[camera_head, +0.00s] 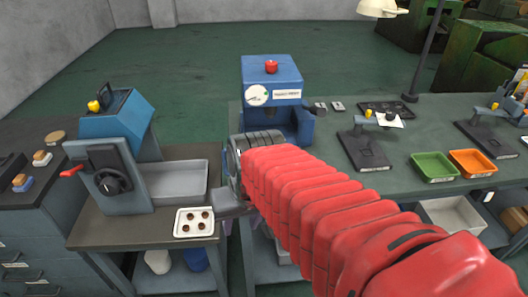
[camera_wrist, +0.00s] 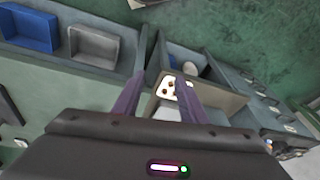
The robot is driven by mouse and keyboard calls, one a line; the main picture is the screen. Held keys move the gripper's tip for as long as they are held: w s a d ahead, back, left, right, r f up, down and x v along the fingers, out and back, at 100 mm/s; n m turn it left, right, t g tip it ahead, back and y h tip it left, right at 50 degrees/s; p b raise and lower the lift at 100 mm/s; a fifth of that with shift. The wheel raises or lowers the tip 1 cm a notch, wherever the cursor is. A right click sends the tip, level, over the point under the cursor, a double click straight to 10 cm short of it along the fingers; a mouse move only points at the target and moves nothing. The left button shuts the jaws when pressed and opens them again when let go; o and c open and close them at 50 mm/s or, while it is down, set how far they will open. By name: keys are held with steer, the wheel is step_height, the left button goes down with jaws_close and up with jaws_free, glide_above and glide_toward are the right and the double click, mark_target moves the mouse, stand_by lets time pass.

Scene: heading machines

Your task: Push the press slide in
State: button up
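The blue press (camera_head: 271,80) stands on the bench near the middle of the head view, with a red button on top and a round gauge on its front. I cannot make out its slide; my red-sleeved arm covers the area in front of and below the press. In the wrist view my gripper (camera_wrist: 160,88) has two purple fingers spread apart with nothing held between them. In the head view it is mostly hidden by my arm, pointing down near the gap between the two benches. The press does not show clearly in the wrist view.
A blue machine with a handwheel (camera_head: 112,180) stands on the left bench, beside a grey tray (camera_head: 178,182). A white tray with dark round spots (camera_head: 194,222) lies at that bench's front edge. Green (camera_head: 433,167) and orange (camera_head: 473,162) trays sit on the right bench.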

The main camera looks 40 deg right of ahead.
steer(key=d+f+m+t+y, duration=0.1)
steer(key=d+f+m+y, duration=0.8)
steer(key=m, duration=0.5)
steer(key=w+d+r+m+t+h, duration=0.2)
steer(key=d+m+t, duration=0.4)
steer(key=d+m, duration=0.1)
steer(key=w+d+r+m+t+h, duration=0.3)
steer(key=d+m+t, duration=0.4)
steer(key=d, duration=0.3)
steer(key=shift+w+m+t+h, duration=0.2)
steer(key=shift+m+t+h, duration=0.1)
steer(key=shift+m, duration=0.5)
steer(key=shift+w, duration=0.1)
steer(key=w+a, duration=0.2)
steer(key=w, duration=1.1)
steer(key=shift+w+a, duration=0.2)
steer(key=shift+w, duration=0.05)
steer(key=shift+c, duration=0.4)
